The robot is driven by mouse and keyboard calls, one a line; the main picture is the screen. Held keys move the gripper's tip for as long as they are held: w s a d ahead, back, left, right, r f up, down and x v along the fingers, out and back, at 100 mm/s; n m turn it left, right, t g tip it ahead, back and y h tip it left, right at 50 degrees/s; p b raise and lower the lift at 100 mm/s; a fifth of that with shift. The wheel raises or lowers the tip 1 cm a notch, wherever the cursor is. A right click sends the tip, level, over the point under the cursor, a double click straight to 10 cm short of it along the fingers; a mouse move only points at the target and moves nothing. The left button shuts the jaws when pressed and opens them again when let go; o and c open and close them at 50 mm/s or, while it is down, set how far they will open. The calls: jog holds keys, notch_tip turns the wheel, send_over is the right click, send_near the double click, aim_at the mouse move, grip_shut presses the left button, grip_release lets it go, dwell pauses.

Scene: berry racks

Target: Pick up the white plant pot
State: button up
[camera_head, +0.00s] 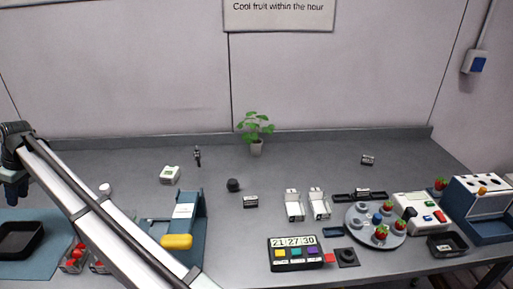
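Nothing touches the pot. My arm crosses the lower left of the picture, far from the pot. A dark end part of my arm hangs at the left edge; it is too small and too cut off to tell whether its fingers are open or shut.
A small black object (197,156), a white box (170,174) and a dark round thing (233,185) stand left and in front of the pot. A round grey tray (354,225) with strawberries is at the right.

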jog(key=o, duration=1.1)
